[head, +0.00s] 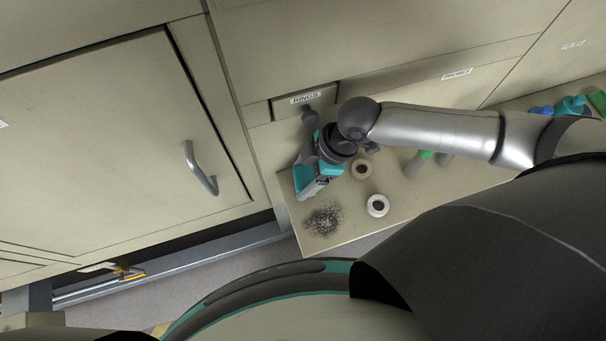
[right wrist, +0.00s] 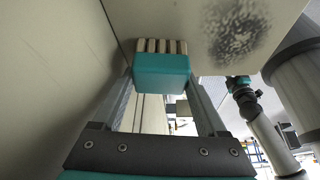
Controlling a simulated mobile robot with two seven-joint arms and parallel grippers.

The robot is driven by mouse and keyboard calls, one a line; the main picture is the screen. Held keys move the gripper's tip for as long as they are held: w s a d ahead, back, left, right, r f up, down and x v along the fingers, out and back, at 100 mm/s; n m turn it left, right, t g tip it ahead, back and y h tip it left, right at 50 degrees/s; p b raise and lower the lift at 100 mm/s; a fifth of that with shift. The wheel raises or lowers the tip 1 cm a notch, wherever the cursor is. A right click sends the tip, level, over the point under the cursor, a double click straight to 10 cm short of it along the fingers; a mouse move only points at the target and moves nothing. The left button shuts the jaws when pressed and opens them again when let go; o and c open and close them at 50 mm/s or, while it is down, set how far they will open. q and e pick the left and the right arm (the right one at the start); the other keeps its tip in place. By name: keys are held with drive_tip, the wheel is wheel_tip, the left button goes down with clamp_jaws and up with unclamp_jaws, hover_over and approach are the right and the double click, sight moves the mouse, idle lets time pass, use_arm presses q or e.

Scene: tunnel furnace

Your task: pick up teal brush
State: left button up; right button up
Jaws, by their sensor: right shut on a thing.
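The teal brush (right wrist: 161,72) is a teal block with a row of pale bristle tufts, held between the fingertips of my right gripper (right wrist: 163,85) in the right wrist view. In the head view the right gripper (head: 312,184) is over the left end of the ledge, and the teal brush (head: 303,177) shows partly behind it. The gripper and wrist hide the rest of the brush. Whether the brush touches the ledge I cannot tell. My left gripper is not in view.
A white ring (head: 377,205) and a tan ring (head: 362,168) lie to the right. A drawer labelled RINGS (head: 305,98) is behind. A cabinet door (head: 110,150) stands left.

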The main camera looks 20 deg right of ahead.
sight(295, 177)
drive_tip(key=shift+r, duration=0.6)
wheel_tip(295, 177, up, 2)
drive_tip(key=shift+w+r+p, duration=0.1)
drive_tip(key=shift+r+p, duration=0.15)
drive_tip(key=shift+p, duration=0.05)
drive_tip(key=s, duration=1.8)
drive_tip(key=shift+d+f, duration=0.15)
drive_tip(key=shift+d, duration=0.15)
drive_tip(key=shift+s, duration=0.1)
